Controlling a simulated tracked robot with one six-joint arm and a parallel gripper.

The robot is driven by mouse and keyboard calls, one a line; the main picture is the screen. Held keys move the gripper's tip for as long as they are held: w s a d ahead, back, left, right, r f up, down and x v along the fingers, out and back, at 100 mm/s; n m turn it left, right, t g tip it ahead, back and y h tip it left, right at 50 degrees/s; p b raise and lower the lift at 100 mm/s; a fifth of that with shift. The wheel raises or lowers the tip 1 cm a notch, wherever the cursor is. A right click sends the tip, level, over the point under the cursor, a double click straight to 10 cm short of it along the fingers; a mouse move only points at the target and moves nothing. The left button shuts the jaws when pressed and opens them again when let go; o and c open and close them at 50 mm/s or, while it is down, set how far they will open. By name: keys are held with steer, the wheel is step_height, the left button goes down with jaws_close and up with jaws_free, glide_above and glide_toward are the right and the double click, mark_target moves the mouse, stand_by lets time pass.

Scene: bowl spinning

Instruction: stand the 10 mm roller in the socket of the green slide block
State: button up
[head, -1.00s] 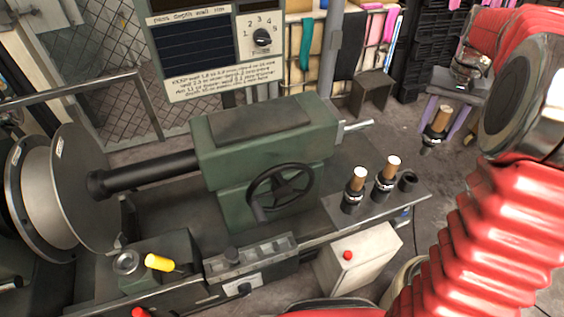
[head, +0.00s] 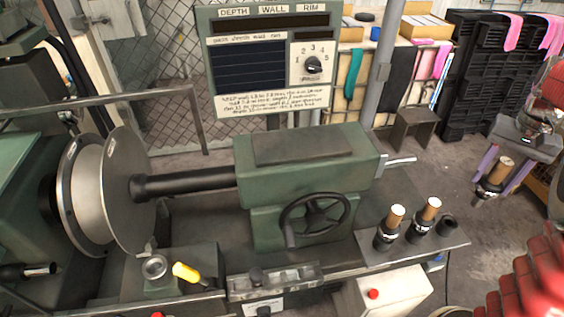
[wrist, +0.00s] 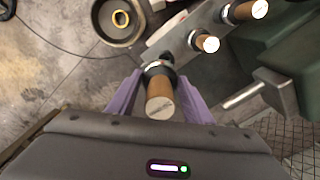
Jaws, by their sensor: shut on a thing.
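My gripper (head: 492,172), with purple fingers, is shut on a wooden-handled roller (head: 495,182) with a dark collar, held in the air right of the rack. In the wrist view the handle (wrist: 160,101) lies between the fingers. Its size marking is unreadable. The green slide block (head: 165,285) is at the lower left in the head view, far from my gripper. It has a round metal socket (head: 154,267) with a dark, apparently empty centre, and a yellow handle (head: 186,272) beside it.
A metal rack (head: 400,258) holds two upright wooden-handled rollers (head: 389,228) (head: 424,217) and an empty dark holder (head: 448,226). The green machine housing (head: 305,175) with its handwheel (head: 315,220) stands between my gripper and the slide block. A large disc (head: 130,190) is at left.

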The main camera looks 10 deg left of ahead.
steer(key=s+d+r+m, duration=0.1)
steer(key=s+d, duration=0.1)
steer(key=s, duration=0.9)
steer(key=s+d+m, duration=0.2)
steer(key=s, duration=0.9)
steer(key=shift+s+d+r+m, duration=0.15)
steer(key=shift+s+r+m, duration=0.15)
steer(key=shift+s+r, duration=0.1)
